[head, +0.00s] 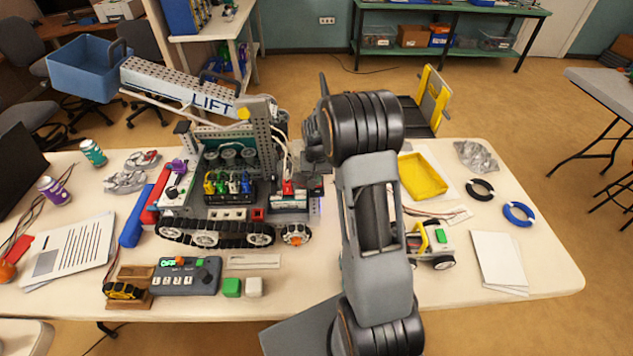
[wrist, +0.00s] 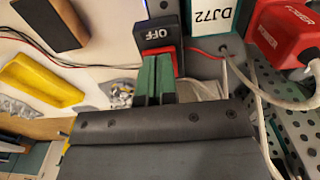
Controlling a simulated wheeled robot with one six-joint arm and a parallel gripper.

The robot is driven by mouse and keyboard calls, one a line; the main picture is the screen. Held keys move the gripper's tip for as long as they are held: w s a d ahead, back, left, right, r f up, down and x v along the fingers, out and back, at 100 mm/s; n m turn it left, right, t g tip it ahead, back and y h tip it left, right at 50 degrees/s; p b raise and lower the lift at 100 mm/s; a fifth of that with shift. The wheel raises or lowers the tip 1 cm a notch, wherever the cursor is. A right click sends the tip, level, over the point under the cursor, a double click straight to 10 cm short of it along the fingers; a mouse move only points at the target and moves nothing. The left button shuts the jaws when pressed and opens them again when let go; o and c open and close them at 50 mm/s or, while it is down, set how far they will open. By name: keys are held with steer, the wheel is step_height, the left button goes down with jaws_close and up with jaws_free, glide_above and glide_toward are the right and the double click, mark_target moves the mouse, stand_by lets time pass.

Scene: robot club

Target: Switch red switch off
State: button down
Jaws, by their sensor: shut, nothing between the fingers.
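The red switch (wrist: 174,50) shows in the wrist view, set in a black housing (wrist: 157,33) lettered OFF, upside down in this picture. My gripper (wrist: 156,62) is shut and empty. Its green fingertips are right at the switch and cover part of it; I cannot tell whether they touch. How far the switch is tilted is hidden. In the head view my dark wrist hangs over the right end of the tracked robot (head: 216,233), and I cannot make out the switch there.
A red POWER block (wrist: 285,35) with a pale cable and a perforated grey plate sit close beside my fingers. On the table (head: 555,265) are a yellow tray (head: 422,176), a small wheeled vehicle (head: 430,240) and a control box (head: 186,278).

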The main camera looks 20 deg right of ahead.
steer(key=shift+f+b, duration=0.4)
steer(key=shift+f, duration=0.1)
steer(key=shift+r, duration=0.1)
steer(key=shift+r+p, duration=2.4)
steer(key=shift+r, duration=1.05)
steer(key=s+a+r+n+t, duration=0.2)
steer(key=s+a+r, duration=0.3)
steer(key=s+r, duration=0.3)
steer(key=s+a+r+n+t, duration=0.2)
steer(key=s+a+r, duration=0.3)
steer(key=s, duration=0.8)
steer(key=shift+a+r+n+t, duration=0.3)
steer(key=shift+r+t, duration=0.1)
steer(key=shift+r, duration=1.5)
